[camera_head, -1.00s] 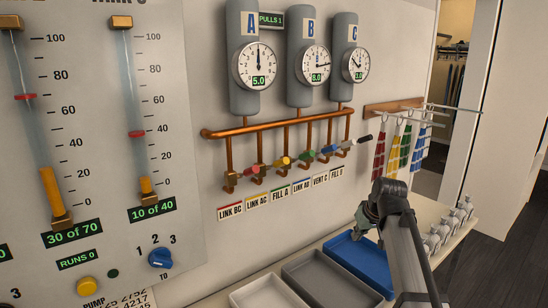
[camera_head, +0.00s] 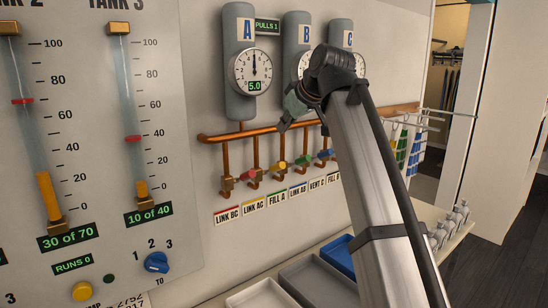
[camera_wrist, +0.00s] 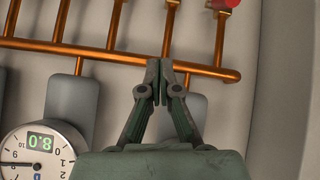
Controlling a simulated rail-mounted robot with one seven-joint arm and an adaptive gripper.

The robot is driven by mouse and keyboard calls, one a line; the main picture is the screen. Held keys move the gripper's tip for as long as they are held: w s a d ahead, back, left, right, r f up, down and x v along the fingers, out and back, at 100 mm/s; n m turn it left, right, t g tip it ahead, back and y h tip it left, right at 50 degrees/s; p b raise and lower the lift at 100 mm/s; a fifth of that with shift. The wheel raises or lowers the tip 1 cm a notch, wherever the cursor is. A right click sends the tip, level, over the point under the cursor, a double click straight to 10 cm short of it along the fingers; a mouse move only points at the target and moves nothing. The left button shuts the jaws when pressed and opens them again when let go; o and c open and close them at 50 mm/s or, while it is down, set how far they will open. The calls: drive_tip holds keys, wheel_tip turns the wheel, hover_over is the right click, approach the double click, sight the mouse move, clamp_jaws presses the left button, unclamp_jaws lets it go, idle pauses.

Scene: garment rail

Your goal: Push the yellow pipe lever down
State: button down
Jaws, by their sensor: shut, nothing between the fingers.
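The yellow lever (camera_head: 279,165) is on the row of small valves below the copper manifold (camera_head: 240,134). Its yellow end points to the right and slightly upward. My gripper (camera_head: 284,127) is above and slightly right of it in the head view, near the manifold, with nothing held. In the wrist view my fingers (camera_wrist: 161,68) are together in front of the copper pipe; I cannot tell if they touch it. That view is upside down and does not show the yellow lever. A red lever (camera_wrist: 235,3) is at its top edge.
A red lever (camera_head: 253,175) is left of the yellow one; green (camera_head: 302,160) and blue (camera_head: 325,154) levers are to its right. Gauge A (camera_head: 251,72) hangs above. My arm covers the right part of the row. Trays (camera_head: 318,279) stand below.

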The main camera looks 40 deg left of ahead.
drive_tip(key=shift+f, duration=0.1)
drive_tip(key=p, duration=0.3)
hover_over(275, 166)
drive_tip(key=a, duration=0.1)
wheel_tip(275, 166, down, 6)
drive_tip(key=f, duration=0.3)
drive_tip(key=shift+d+p, duration=0.4)
drive_tip(key=shift+w+d+f, duration=0.15)
drive_tip(key=shift+d+f, duration=0.05)
drive_tip(key=shift+f, duration=0.4)
drive_tip(key=shift+d, duration=0.1)
